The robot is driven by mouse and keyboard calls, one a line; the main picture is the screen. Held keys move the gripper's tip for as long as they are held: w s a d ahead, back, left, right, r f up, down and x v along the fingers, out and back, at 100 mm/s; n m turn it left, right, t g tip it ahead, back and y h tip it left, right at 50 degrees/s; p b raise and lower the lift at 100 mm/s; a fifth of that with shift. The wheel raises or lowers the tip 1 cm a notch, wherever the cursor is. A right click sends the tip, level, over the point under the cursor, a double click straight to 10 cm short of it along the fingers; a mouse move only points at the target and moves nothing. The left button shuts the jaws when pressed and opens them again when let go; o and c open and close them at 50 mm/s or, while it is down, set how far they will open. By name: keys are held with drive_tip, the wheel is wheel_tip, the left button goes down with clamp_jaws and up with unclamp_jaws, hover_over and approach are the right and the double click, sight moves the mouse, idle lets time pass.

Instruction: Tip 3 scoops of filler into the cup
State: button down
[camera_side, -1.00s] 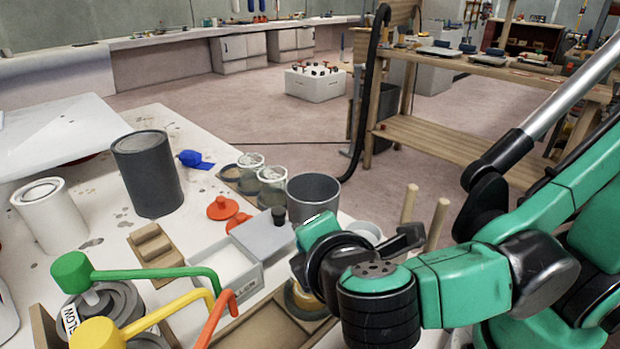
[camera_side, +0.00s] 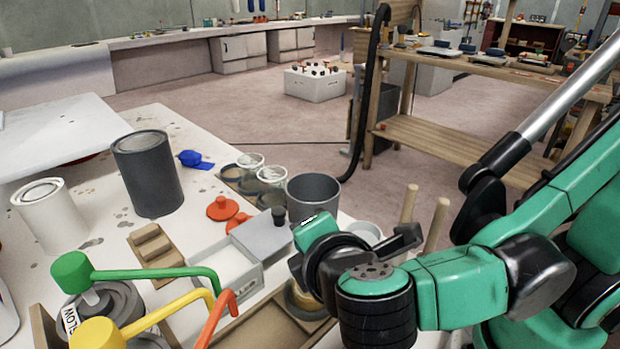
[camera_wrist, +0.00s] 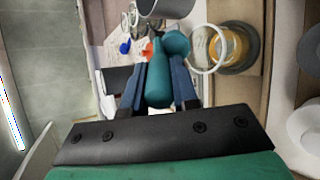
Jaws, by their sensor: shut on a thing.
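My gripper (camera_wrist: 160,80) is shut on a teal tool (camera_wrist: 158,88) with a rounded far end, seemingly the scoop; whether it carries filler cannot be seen. In the side view my wrist hides the fingertips and the tool. A white open box (camera_side: 225,268) with pale contents and upside-down lettering, seemingly the filler box, stands left of my wrist. A small white cup (camera_side: 362,232) shows partly behind my gripper. A white ring-like rim (camera_wrist: 208,50) lies just right of the tool in the wrist view; I cannot tell whether it is that cup.
A grey pot (camera_side: 313,200) stands behind my gripper, with glass jars (camera_side: 271,185) beside it. Green, yellow and orange pump spouts (camera_side: 150,273) reach across the front left. A dark can (camera_side: 147,175) and a white can (camera_side: 48,215) stand on the left. Wooden pegs (camera_side: 437,222) rise at right.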

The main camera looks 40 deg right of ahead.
drive_tip(key=w+d+r+n+g+y, duration=0.1)
drive_tip(key=w+d+r+g+y, duration=0.55)
drive_tip(key=w+d, duration=0.8)
drive_tip(key=s+a+m+g, duration=0.3)
drive_tip(key=s+a+m, duration=0.7)
drive_tip(key=s+m, duration=0.1)
drive_tip(key=shift+s+m, duration=0.15)
drive_tip(key=shift+m, duration=0.75)
drive_tip(key=shift+a+f+g, duration=0.1)
drive_tip(key=shift+a+g, duration=0.05)
drive_tip(key=shift+g, duration=0.1)
